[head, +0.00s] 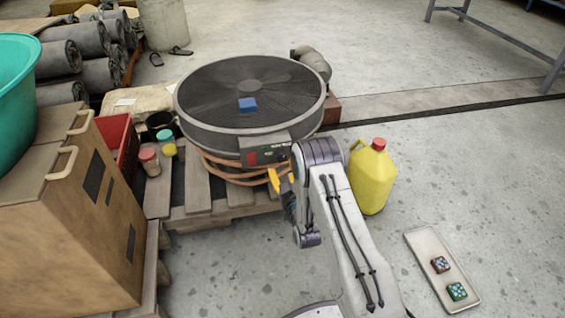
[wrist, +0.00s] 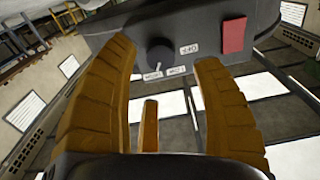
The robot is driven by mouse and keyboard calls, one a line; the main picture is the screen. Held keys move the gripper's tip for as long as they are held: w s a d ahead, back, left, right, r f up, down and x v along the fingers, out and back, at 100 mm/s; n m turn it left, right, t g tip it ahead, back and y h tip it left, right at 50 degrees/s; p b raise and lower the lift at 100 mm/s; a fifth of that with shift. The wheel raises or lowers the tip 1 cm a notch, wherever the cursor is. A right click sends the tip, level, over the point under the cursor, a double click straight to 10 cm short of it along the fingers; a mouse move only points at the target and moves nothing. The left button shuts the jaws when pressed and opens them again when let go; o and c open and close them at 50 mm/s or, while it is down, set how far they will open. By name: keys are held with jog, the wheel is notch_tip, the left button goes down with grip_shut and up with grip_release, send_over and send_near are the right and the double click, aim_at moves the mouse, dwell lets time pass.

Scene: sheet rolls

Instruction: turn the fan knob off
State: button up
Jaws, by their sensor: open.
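The fan (head: 250,92) is a large round grey drum lying flat on a wooden pallet. Its control box (head: 266,151) faces my arm and carries a red patch. In the wrist view the dark fan knob (wrist: 160,56) sits on the box, with small white labels around it and a red rectangle (wrist: 234,36) to its right. My gripper (head: 277,178) is just in front of the box, partly hidden by my arm. In the wrist view my gripper (wrist: 164,68) has yellow fingers spread apart, one on each side of the knob. I see no clear contact with the knob.
A yellow jug (head: 371,176) stands right of my arm. A wooden box (head: 85,215), a red crate (head: 122,145) and jars (head: 150,161) are left. A tray (head: 440,270) lies on open floor at right.

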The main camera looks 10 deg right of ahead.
aim_at(282, 159)
jog(key=shift+w+b, duration=0.85)
jog(key=shift+w, duration=1.85)
grip_shut()
